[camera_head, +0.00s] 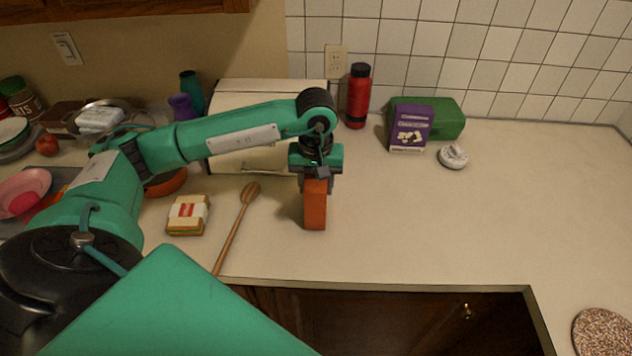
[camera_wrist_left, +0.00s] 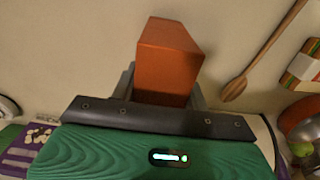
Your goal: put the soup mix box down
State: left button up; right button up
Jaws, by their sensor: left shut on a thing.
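The soup mix box (camera_head: 315,208) is a plain orange-red upright box over the open counter, right of the wooden spoon. My left gripper (camera_head: 316,182) points down from above and is shut on its upper part. In the left wrist view the box (camera_wrist_left: 167,58) sits between the two fingers of the left gripper (camera_wrist_left: 163,92). Whether its bottom touches the counter or hangs just above it, I cannot tell. My right gripper is out of view.
A wooden spoon (camera_head: 236,228) and a sandwich (camera_head: 188,215) lie to the left. A white bread-box-like container (camera_head: 265,92) stands behind. A red bottle (camera_head: 358,96), purple box (camera_head: 411,127) and white round item (camera_head: 453,156) stand at the back. The counter (camera_head: 460,220) is clear on the right.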

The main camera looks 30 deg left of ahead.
pick_arm(q)
jog(key=shift+f, duration=0.25)
jog(key=shift+f, duration=0.1)
jog(key=shift+f+b, duration=0.1)
jog(key=shift+b, duration=0.2)
jog(key=o, duration=1.2)
jog(key=shift+c, duration=0.2)
